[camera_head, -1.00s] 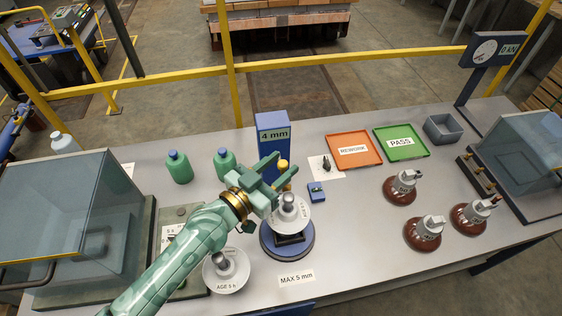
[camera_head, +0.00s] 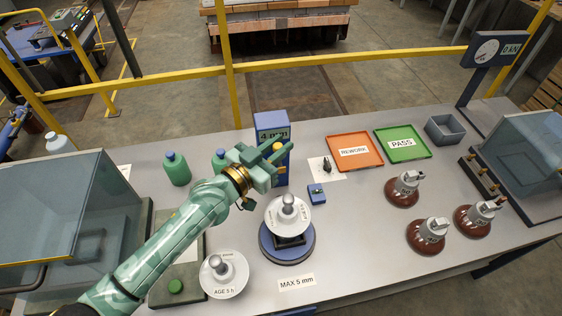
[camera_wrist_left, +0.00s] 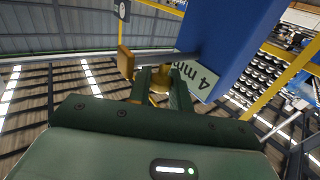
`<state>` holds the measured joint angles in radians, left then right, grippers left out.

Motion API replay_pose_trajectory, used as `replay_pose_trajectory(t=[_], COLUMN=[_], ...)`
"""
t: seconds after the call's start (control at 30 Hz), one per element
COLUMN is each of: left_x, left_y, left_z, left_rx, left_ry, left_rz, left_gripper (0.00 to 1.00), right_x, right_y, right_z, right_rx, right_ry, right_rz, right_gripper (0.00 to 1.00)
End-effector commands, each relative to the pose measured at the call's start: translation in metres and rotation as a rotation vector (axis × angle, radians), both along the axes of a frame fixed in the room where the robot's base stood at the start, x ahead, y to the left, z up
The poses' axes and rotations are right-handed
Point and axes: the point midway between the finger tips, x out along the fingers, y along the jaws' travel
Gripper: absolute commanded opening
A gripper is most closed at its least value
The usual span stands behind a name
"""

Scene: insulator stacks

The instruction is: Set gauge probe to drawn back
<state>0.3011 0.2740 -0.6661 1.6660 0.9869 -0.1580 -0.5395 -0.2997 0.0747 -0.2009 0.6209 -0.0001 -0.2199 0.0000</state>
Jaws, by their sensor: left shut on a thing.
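The blue gauge (camera_head: 265,120) stands upright at the table's middle with a "4 mm" display (camera_head: 273,134); the display shows upside down in the left wrist view (camera_wrist_left: 199,80). Its yellow probe part (camera_wrist_left: 126,62) shows beside and between my fingers in the wrist view. My left gripper (camera_head: 277,156) is shut on the yellow part, in front of the gauge, and hides much of it in the head view. A white insulator disc (camera_head: 287,216) with a grey metal cap sits on the round blue stand (camera_head: 286,253) below the gripper. My right gripper is not in view.
A small blue block (camera_head: 317,194) lies right of the gauge. Green bottles (camera_head: 176,170) stand left of it. A white insulator labelled "AGE 5 h" (camera_head: 224,275) lies front left. Orange (camera_head: 373,163) and green (camera_head: 416,155) trays and brown insulators (camera_head: 428,240) are to the right.

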Motion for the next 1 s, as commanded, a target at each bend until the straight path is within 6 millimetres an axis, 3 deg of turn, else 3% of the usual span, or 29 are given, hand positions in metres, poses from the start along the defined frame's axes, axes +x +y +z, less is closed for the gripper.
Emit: replay_pose_trajectory(t=[0.33,0.37,0.4,0.77,1.0], left_x=[0.006,0.006,0.006,0.004,-0.027], left_y=[0.002,0.002,0.002,0.001,-0.005], left_z=[0.001,0.001,0.001,0.0,0.002], left_rx=[0.0,0.0,-0.001,0.0,-0.005], left_ry=[0.0,0.0,-0.001,0.003,0.008], left_rz=[0.002,0.003,0.003,0.002,0.0], left_gripper=[0.0,0.28,0.4,0.4,0.4], right_x=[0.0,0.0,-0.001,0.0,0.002], right_y=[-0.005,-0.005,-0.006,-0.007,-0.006], right_z=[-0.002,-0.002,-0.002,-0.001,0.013], right_rx=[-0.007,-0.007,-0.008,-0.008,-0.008], right_ry=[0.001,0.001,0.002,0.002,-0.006], right_rz=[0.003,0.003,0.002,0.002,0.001], right_gripper=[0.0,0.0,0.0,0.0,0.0])
